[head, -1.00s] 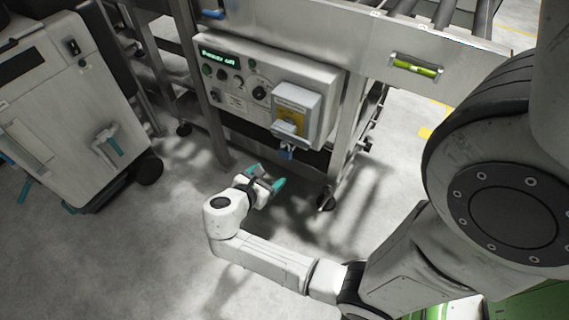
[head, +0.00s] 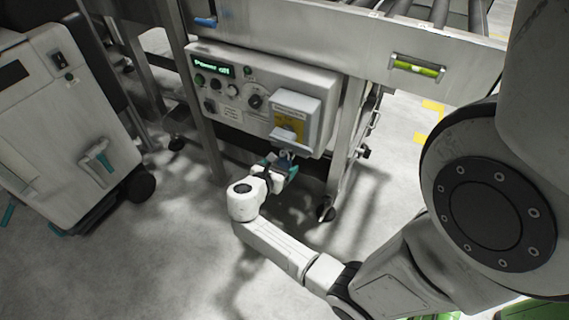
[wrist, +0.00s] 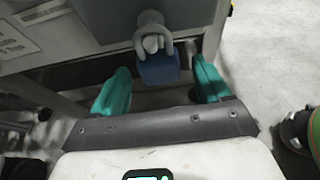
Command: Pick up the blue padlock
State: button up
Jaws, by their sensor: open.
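The blue padlock (wrist: 159,68) hangs by its grey shackle below the grey box of the control panel, in the upper middle of the wrist view. In the head view only a small part of the padlock (head: 286,155) shows above my gripper. My gripper (wrist: 160,80) is open, with one teal finger to the left of the padlock and the other to its right. Both fingers look apart from it, with gaps on each side. In the head view my gripper (head: 280,168) is just under the panel's lower edge.
A metal frame leg (head: 345,150) stands to the right. A wheeled white machine (head: 65,125) stands at left. The floor in front is clear.

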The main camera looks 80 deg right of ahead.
jog(key=shift+s+d+f, duration=0.1)
jog(key=shift+d, duration=0.1)
jog(key=shift+c, duration=0.3)
jog(key=c, duration=1.1)
jog(key=shift+r, duration=0.2)
jog(key=shift+r, duration=0.2)
jog(key=w+a+p, duration=0.1)
jog(key=a, duration=0.4)
jog(key=w+a+p, duration=0.1)
jog(key=a, duration=0.5)
jog(key=w+a+p, duration=0.1)
jog(key=w+a, duration=0.1)
jog(key=a, duration=0.4)
jog(key=shift+w+a+r, duration=0.1)
jog(key=shift+a+r, duration=0.15)
jog(key=shift+r, duration=0.15)
